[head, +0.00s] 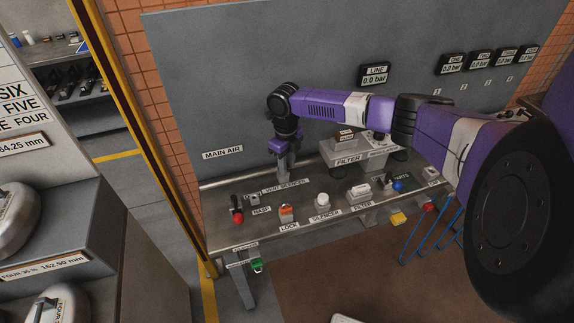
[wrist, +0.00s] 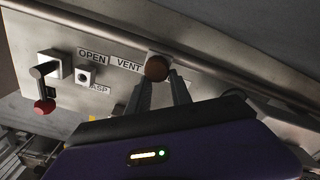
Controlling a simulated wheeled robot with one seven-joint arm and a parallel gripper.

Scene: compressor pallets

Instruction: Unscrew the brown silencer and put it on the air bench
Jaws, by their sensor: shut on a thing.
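The brown silencer (wrist: 157,68) is a short round brown piece at the vent port, beside the VENT label in the wrist view. My gripper (wrist: 160,80) is shut on it, with one finger on each side. In the head view my gripper (head: 283,174) points down at the back of the steel air bench (head: 265,238), by the VENT SILENCER label. The silencer is hidden behind the fingers there. I cannot tell whether its thread is still engaged. A white round piece (head: 322,201) stands on the bench behind the SILENCER label.
A red-handled valve (head: 237,215) and an orange lock (head: 287,212) stand left of centre on the bench. A white filter piece (head: 358,191) and blue part (head: 398,186) are to the right. A raised FILTER block (head: 345,152) stands close right of my gripper. The grey back panel (head: 215,100) rises behind.

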